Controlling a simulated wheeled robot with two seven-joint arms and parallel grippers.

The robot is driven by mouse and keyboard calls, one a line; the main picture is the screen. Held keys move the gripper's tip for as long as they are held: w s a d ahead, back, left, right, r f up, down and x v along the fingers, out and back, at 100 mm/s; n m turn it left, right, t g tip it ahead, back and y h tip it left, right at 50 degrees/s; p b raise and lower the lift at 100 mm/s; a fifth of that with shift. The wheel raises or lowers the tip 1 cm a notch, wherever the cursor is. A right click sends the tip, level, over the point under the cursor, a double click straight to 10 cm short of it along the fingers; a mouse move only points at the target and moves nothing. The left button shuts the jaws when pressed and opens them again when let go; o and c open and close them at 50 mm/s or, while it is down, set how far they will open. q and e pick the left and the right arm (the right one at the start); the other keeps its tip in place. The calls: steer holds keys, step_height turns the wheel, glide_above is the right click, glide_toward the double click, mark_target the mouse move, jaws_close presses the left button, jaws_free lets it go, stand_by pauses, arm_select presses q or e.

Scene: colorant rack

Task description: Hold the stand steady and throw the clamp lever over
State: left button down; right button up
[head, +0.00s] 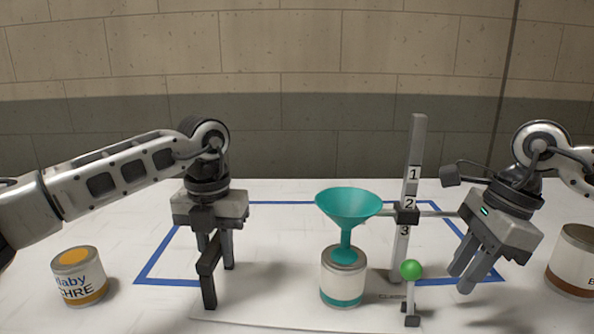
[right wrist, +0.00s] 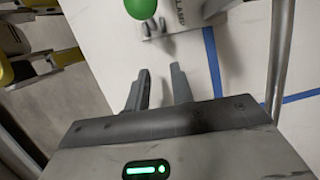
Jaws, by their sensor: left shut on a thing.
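The stand's pale base (head: 270,318) carries a grey upright post (head: 416,150) numbered 1 to 3. The clamp lever (head: 410,290) stands upright with a green ball knob (head: 411,269); the knob also shows in the right wrist view (right wrist: 140,7). My left gripper (head: 213,242) is shut on the dark handle (head: 209,288) at the base's left end. My right gripper (head: 468,272) is open and empty, right of the knob and apart from it; its parted fingers show in the right wrist view (right wrist: 160,82).
A tin with a teal band (head: 341,285) stands under the funnel. An ochre tin (head: 78,280) stands at the left and a brown-banded tin (head: 574,258) at the far right. A blue outline (head: 158,257) marks the white table. The table behind the stand is clear.

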steer(key=v, duration=1.1)
steer(key=o, duration=0.6)
steer(key=shift+d+r, duration=0.15)
steer(key=shift+r, duration=0.3)
steer(key=n+t+h, duration=0.3)
steer(key=n+t, duration=0.1)
steer(key=n, duration=1.6)
glide_toward(406, 277)
steer(key=d, duration=0.2)
steer(key=shift+y, duration=0.3)
steer(key=x, duration=0.8)
steer(key=w+x, duration=0.1)
steer(key=x, duration=0.3)
steer(key=shift+a+r, duration=0.15)
steer(key=shift+a, duration=0.05)
jaws_close()
